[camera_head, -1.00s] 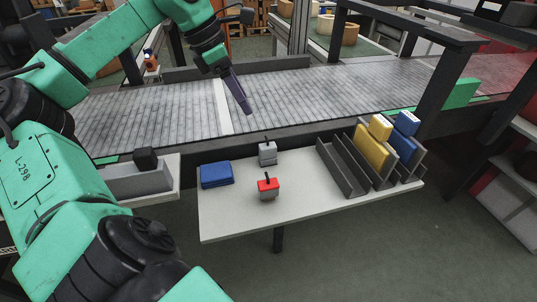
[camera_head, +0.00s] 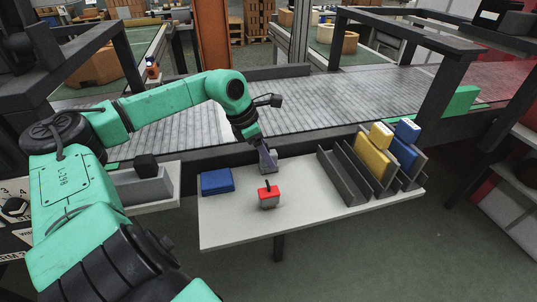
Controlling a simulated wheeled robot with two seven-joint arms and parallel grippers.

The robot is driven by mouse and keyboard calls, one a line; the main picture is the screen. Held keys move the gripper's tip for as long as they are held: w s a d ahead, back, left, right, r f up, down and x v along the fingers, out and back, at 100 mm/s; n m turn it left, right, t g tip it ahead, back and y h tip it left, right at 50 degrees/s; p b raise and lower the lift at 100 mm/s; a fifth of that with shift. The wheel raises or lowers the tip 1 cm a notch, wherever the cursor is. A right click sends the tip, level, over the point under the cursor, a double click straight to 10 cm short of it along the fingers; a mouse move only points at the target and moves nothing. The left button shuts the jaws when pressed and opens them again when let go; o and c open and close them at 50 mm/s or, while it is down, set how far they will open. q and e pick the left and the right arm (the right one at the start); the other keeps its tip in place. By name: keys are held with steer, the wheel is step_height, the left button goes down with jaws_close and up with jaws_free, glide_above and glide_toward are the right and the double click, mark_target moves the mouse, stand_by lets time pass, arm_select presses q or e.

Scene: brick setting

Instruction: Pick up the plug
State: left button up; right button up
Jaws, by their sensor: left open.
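I cannot tell which of the two is the plug. My left gripper points down at the back of the table, where the grey block stood, behind the red-topped one. It is open; whether its fingers are around the hidden block cannot be seen. My right gripper is not in view.
A blue flat block (camera_head: 217,181) lies left of the gripper. A dark slotted rack (camera_head: 343,177) with yellow (camera_head: 372,157) and blue (camera_head: 402,155) pieces stands at the right. A conveyor (camera_head: 320,100) runs behind. The table's front is clear.

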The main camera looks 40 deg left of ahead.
arm_select(q)
steer(key=shift+d+f, duration=0.1)
jaws_close()
